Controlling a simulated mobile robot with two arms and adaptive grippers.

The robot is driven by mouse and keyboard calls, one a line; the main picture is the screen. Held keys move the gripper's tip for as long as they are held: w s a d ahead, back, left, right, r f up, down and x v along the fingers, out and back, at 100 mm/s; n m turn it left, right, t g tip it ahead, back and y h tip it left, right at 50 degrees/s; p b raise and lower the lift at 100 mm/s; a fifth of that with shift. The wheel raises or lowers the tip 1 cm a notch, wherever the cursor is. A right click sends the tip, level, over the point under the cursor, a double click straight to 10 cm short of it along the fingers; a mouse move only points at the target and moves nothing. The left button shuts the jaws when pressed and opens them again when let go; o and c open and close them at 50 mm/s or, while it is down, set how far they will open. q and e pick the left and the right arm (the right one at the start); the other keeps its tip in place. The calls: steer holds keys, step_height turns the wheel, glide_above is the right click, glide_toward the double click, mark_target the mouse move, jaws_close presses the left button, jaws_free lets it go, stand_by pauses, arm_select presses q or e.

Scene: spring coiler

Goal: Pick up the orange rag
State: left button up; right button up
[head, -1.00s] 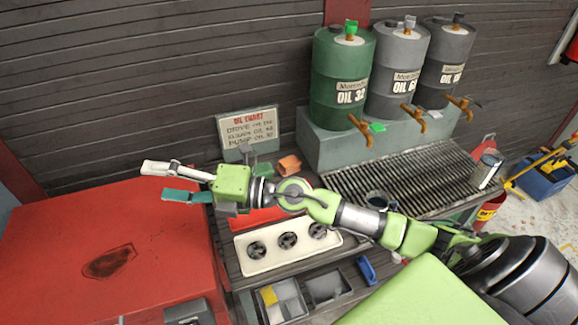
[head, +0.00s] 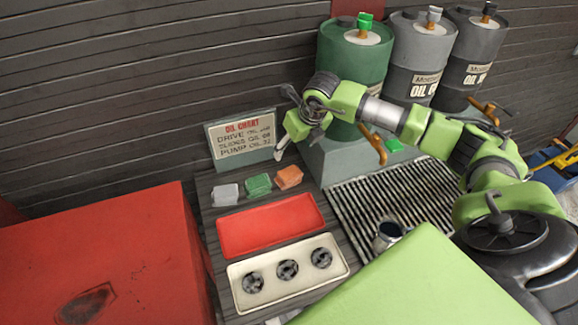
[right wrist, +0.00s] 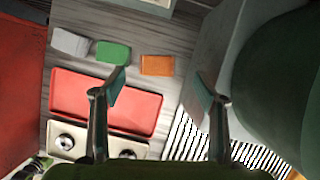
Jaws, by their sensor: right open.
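The orange rag (head: 289,177) is a small folded block on the dark plank bench, at the right end of a row with a green rag (head: 258,185) and a grey-white rag (head: 225,194). It also shows in the right wrist view (right wrist: 157,65), lying between the lines of the two fingers and nearer the left one. My right gripper (head: 283,152) is above and behind the rags, near the oil chart. In the right wrist view the right gripper (right wrist: 160,92) has its fingers wide apart with nothing between them. My left gripper is not in view.
A red tray (head: 270,226) and a cream tray (head: 333,272) with dark round parts lie in front of the rags. The oil chart (head: 241,139) stands behind. A green drum (head: 330,50) and a grate (head: 430,195) are to the right, a red cabinet (head: 150,250) to the left.

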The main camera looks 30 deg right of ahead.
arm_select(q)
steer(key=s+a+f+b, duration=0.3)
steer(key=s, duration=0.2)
arm_select(e)
glide_toward(290, 174)
steer(key=w, duration=0.1)
steer(key=f, duration=0.1)
steer(key=f+b, duration=0.1)
steer(key=f, duration=0.1)
steer(key=f+b, duration=0.1)
steer(key=shift+w+d+f, duration=0.1)
steer(key=shift+w+f, duration=0.2)
steer(key=shift+f, duration=0.05)
steer(key=b+x, duration=0.1)
steer(key=x, duration=0.1)
steer(key=shift+w+f+b, duration=0.3)
steer(key=shift+b, duration=0.1)
steer(key=b+x, duration=0.2)
steer(key=x, duration=0.1)
steer(key=shift+w, duration=0.1)
steer(key=shift+w+f+b, duration=0.15)
steer(key=shift+f+b, duration=0.15)
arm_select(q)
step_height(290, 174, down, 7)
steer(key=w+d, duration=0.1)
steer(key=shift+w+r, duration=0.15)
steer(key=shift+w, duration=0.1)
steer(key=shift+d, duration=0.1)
arm_select(e)
steer(key=c, duration=1)
